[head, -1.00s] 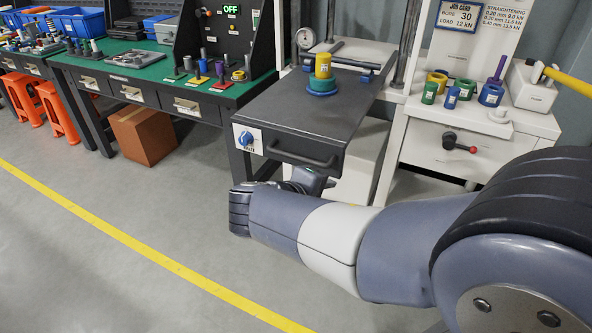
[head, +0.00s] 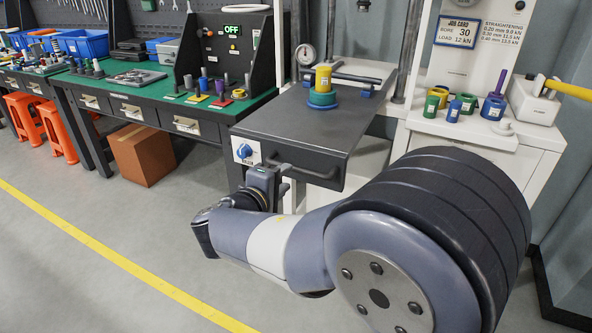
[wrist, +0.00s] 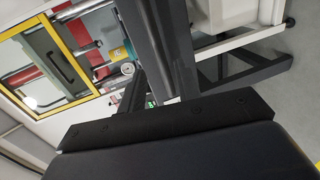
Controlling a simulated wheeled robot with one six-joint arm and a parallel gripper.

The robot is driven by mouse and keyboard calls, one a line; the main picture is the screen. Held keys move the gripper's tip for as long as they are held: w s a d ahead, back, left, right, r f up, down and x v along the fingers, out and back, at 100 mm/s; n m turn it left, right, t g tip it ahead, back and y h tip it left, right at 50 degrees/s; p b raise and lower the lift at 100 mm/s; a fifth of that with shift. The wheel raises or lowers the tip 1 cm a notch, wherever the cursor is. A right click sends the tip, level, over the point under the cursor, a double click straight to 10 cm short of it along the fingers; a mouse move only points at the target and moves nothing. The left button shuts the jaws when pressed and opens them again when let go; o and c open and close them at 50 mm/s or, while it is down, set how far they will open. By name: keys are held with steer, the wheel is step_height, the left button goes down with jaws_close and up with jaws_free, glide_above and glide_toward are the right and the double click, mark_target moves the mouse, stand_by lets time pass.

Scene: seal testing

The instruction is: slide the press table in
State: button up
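The press table (head: 335,135) is a dark grey slab with a bar handle (head: 305,172) on its front edge. It stands out towards me from the white press frame. A yellow cylinder (head: 323,78) sits upright on teal and blue rings (head: 322,98) on its top. My gripper (head: 270,180) is just in front of the table's front face, close to the handle's left end and below the blue knob. I cannot tell whether it touches the handle, and its fingers are too hidden to tell open from shut. In the wrist view a dark block fills the bottom.
The green-topped workbench (head: 120,90) stands to the left, with a cardboard box (head: 143,155) below it. A white cabinet (head: 480,150) with coloured rings on top stands to the right. The floor in front is clear, with a yellow line (head: 120,255).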

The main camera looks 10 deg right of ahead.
mark_target(295, 170)
steer(key=shift+x, duration=3.45)
steer(key=shift+c, duration=0.5)
jaws_close()
